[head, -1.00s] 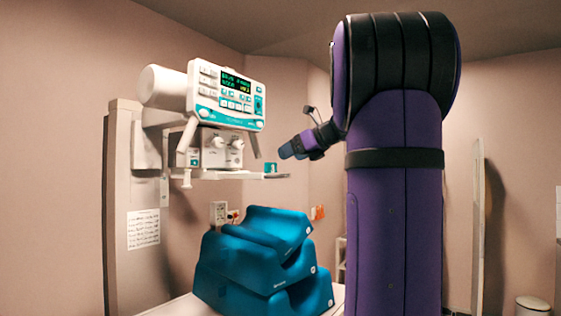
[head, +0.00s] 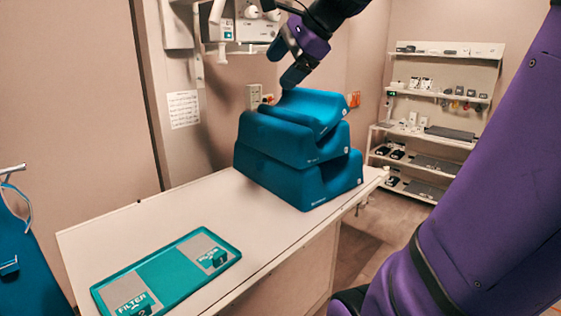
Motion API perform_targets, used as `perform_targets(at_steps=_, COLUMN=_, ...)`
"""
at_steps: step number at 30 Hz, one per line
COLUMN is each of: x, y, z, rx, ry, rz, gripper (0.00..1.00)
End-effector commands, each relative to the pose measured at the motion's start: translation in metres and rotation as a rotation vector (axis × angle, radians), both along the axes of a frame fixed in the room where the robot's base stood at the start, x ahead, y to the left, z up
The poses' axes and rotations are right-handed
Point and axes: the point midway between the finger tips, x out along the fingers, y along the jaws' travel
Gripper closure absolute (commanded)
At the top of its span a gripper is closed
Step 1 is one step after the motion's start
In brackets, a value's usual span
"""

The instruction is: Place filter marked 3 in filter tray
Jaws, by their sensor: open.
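The filter tray (head: 167,272) is a shallow teal tray on the front of the white table. A grey plate with a teal tab marked 2 (head: 140,304) lies at its near left. Another grey plate with a teal tab, its digit seemingly 1 (head: 219,259), lies at its far right. Bare teal tray shows between them. No filter marked 3 can be made out. My gripper (head: 281,68) is open, with no object visible between its fingers. It is above the stacked blue cushions, beyond the tray and below the wall unit.
Stacked blue cushions (head: 300,150) stand on the far end of the white table (head: 190,205). The wall-mounted unit (head: 257,28) is cut off at the top. Shelves with small items (head: 440,95) stand behind. A blue apron (head: 30,262) hangs at left. The table is clear between tray and cushions.

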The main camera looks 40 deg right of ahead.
Motion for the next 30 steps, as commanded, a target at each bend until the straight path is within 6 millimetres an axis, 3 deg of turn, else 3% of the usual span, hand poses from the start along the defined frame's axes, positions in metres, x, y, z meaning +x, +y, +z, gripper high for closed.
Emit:
perform_targets(at_steps=1, x=-0.013, y=0.029, z=-0.016, rx=-0.117, ry=0.009, rz=0.142, gripper=0.22)
perform_targets(at_steps=3, x=-0.031, y=0.057, z=-0.04, rx=-0.289, ry=0.018, rz=0.341, gripper=0.22)
perform_targets(at_steps=6, x=-0.06, y=0.091, z=-0.072, rx=-0.533, ry=0.016, rz=0.639, gripper=0.22)
perform_targets(at_steps=10, x=-0.096, y=0.118, z=-0.11, rx=-0.818, ry=0.001, rz=0.997, gripper=0.22)
perform_targets(at_steps=15, x=-0.125, y=0.131, z=-0.142, rx=-1.068, ry=-0.02, rz=1.317, gripper=0.22)
perform_targets(at_steps=18, x=-0.132, y=0.133, z=-0.15, rx=-1.138, ry=-0.027, rz=1.404, gripper=0.22)
perform_targets(at_steps=30, x=-0.134, y=0.133, z=-0.152, rx=-1.159, ry=-0.028, rz=1.431, gripper=0.22)
